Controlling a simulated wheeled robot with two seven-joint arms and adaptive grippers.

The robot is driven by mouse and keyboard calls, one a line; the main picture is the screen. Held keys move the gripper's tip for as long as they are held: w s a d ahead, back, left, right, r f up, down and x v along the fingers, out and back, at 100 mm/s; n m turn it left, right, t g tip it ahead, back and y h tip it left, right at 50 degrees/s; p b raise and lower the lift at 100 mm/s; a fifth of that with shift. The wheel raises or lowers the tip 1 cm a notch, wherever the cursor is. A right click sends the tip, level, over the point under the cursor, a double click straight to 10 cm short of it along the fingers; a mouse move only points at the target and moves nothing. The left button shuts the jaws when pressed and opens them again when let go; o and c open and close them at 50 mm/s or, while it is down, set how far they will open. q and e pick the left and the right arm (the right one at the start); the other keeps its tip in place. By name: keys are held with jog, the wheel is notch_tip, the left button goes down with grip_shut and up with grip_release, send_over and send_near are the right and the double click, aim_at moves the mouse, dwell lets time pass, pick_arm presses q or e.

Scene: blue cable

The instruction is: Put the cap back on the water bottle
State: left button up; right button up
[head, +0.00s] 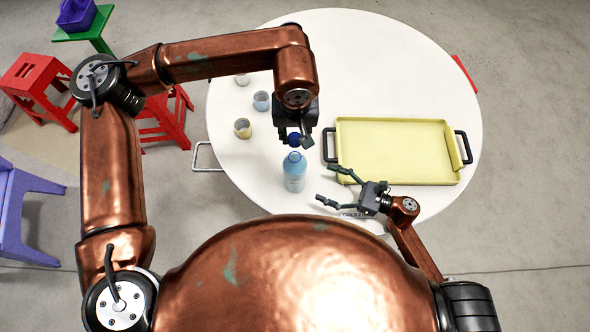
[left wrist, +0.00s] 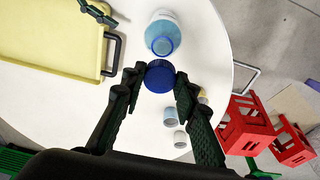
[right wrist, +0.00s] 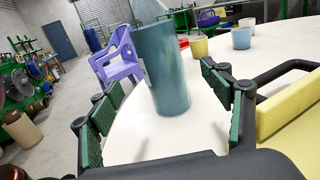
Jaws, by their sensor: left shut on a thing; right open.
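The light blue water bottle (head: 295,172) stands upright on the white round table, its neck open at the top. It also shows in the left wrist view (left wrist: 162,33) and in the right wrist view (right wrist: 160,68). My left gripper (head: 297,140) is shut on the dark blue cap (left wrist: 160,76), held above and just beyond the bottle's neck, apart from it in the left wrist view. My right gripper (head: 333,188) is open and empty, to the right of the bottle. In the right wrist view the bottle stands ahead, between its spread fingers (right wrist: 165,125).
A yellow tray (head: 395,122) with dark handles lies on the right of the table (head: 300,30). Several small cups stand left of the bottle, among them a blue cup (head: 261,101) and a yellowish cup (head: 242,128). Stools surround the table's left side.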

aim_at(295, 146)
pick_arm(q)
jog(key=shift+s+r, duration=0.1)
pick_arm(e)
jog(key=shift+r, duration=0.1)
jog(key=x, duration=1.2)
jog(key=c, duration=1.8)
pick_arm(q)
jog(key=shift+f, duration=2.55)
jog(key=shift+f, duration=0.9)
jog(key=shift+f, duration=0.55)
